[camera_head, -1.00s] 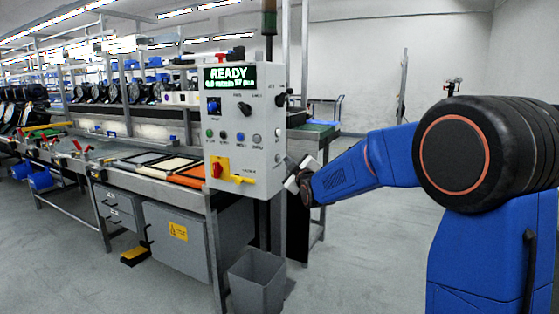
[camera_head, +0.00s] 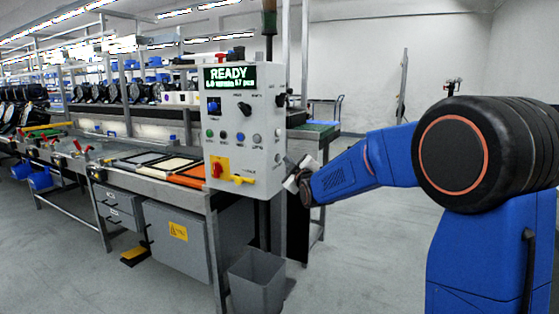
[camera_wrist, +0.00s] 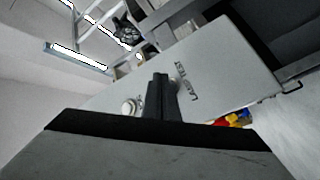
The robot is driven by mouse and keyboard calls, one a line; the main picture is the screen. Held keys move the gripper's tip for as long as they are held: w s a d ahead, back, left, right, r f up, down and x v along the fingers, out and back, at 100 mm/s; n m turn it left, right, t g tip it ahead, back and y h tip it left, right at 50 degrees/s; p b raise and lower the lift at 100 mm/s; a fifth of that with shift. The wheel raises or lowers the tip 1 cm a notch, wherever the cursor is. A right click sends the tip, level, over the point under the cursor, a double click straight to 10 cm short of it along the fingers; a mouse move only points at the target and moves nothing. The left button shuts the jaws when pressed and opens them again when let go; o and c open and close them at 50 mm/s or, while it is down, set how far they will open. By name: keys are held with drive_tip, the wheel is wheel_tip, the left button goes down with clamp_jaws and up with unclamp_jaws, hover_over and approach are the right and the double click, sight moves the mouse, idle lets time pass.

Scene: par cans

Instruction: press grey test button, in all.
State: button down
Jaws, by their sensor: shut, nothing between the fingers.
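The white control box (camera_head: 243,185) stands at the end of the bench, its display lit with READY. In its row of round buttons, the rightmost one is the grey button (camera_head: 257,138). In the wrist view a pale round button (camera_wrist: 128,108) stands out from the panel just left of my fingers; its label is partly hidden. My gripper (camera_head: 290,181) is at the right edge of the box, lower than the button row. In the wrist view my gripper (camera_wrist: 160,76) is shut and empty in front of the panel face; whether it touches cannot be told.
A red and yellow switch (camera_head: 218,168) and a yellow part (camera_head: 243,180) sit low on the panel. A grey bin (camera_head: 257,280) stands on the floor below. Orange-edged trays (camera_head: 188,177) lie on the bench to the left. The floor at the right is open.

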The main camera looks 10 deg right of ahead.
drive_tip(key=shift+w+a, duration=0.15)
drive_tip(key=shift+a, duration=0.1)
drive_tip(key=shift+w+a, duration=0.25)
drive_tip(key=shift+a, duration=0.05)
idle(0.9)
drive_tip(key=shift+s+d, duration=0.45)
drive_tip(key=shift+d, duration=0.2)
drive_tip(key=s+d, duration=0.1)
drive_tip(key=d, duration=0.1)
drive_tip(key=s+d, duration=0.2)
idle(0.7)
idle(0.5)
